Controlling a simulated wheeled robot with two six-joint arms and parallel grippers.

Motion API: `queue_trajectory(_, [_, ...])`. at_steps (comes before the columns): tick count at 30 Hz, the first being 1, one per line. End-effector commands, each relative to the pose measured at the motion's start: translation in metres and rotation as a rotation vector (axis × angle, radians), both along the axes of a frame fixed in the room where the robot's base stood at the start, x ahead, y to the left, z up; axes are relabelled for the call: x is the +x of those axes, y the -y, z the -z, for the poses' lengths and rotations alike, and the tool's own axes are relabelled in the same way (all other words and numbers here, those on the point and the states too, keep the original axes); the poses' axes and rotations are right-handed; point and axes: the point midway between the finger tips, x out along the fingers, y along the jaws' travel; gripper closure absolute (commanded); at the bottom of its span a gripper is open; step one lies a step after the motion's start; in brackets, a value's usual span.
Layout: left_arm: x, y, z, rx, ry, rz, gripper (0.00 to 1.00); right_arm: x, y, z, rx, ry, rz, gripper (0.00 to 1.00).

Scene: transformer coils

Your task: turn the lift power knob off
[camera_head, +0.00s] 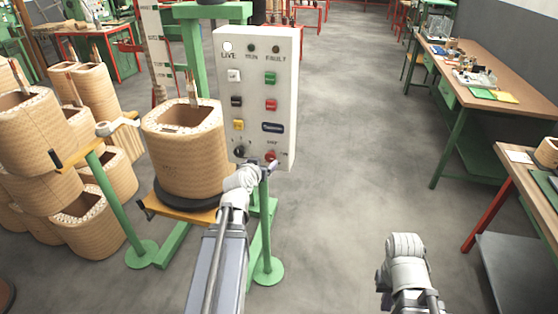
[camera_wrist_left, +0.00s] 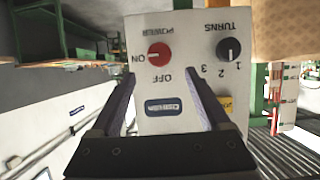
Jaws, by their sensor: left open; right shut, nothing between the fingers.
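The red lift power knob (camera_wrist_left: 158,54) is on the white control panel (camera_wrist_left: 185,95), which appears upside down in the left wrist view. In the head view the knob (camera_head: 270,156) is at the panel's lower right, partly covered by my left gripper (camera_head: 262,168). My left gripper (camera_wrist_left: 160,78) is open, its two dark fingers pointing at the panel with the knob between and beyond the tips. I see no contact. My right gripper (camera_head: 390,275) is shut and empty, low at the right; its fingers are hardly visible.
A black TURNS knob (camera_wrist_left: 229,49) is beside the power knob. A wound coil (camera_head: 187,150) stands on the green-framed lift left of the panel. More coils (camera_head: 40,135) are stacked at the left. Workbenches (camera_head: 490,85) line the right. The middle floor is clear.

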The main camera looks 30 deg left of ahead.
Motion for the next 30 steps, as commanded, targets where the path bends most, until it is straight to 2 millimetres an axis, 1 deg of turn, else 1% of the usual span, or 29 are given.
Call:
queue_trajectory(5, [0.01,-0.002,0.005,0.0,-0.002,0.002,0.2,0.0,0.0,0.005,0.0,0.0,0.0,1.0])
queue_trajectory(8, [0.02,-0.004,0.01,0.0,-0.002,0.004,0.2,0.0,0.0,0.01,0.0,0.0,0.0,1.0])
queue_trajectory(15, [0.054,-0.012,0.026,0.0,-0.003,0.003,0.2,0.0,0.0,0.025,0.0,0.0,0.0,1.0])
queue_trajectory(18, [0.065,-0.015,0.03,-0.001,-0.003,0.002,0.2,0.0,0.0,0.029,0.0,0.0,0.0,1.0])
queue_trajectory(21, [0.07,-0.016,0.031,-0.001,-0.003,0.002,0.2,0.0,0.0,0.03,0.0,0.0,0.0,1.0])
queue_trajectory(28, [0.07,-0.015,0.03,-0.001,-0.003,0.002,0.2,0.0,0.0,0.029,0.0,0.0,0.0,1.0])
queue_trajectory(29, [0.07,-0.015,0.03,-0.001,-0.003,0.002,0.22,0.0,0.0,0.029,0.0,0.0,0.0,1.0])
queue_trajectory(30, [0.07,-0.015,0.03,-0.001,-0.003,0.002,0.27,0.0,0.0,0.029,0.0,0.0,0.0,1.0])
